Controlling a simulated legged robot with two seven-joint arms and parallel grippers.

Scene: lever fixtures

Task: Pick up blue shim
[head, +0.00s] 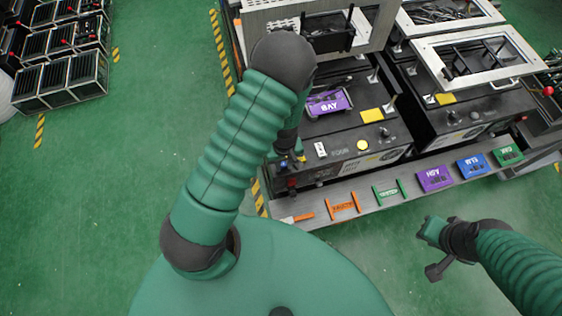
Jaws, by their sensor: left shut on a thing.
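My left arm reaches up through the middle of the head view and hides much of its own gripper (291,160). That gripper is low over the left front of the black machine, shut on a small piece. A bit of dark blue shows at its tips, which fits the blue shim (283,166), but its shape is mostly hidden. I cannot tell whether the piece is clear of the surface. My right gripper (433,256) hangs in front of the ledge at the right, apart from everything.
A grey ledge (330,191) carries orange (343,206) and green (389,192) brackets, then purple (434,178), blue (472,166) and green (508,154) labelled blocks. A purple block (328,103) sits on the machine. Black racks (62,75) stand far left. Green floor is clear between.

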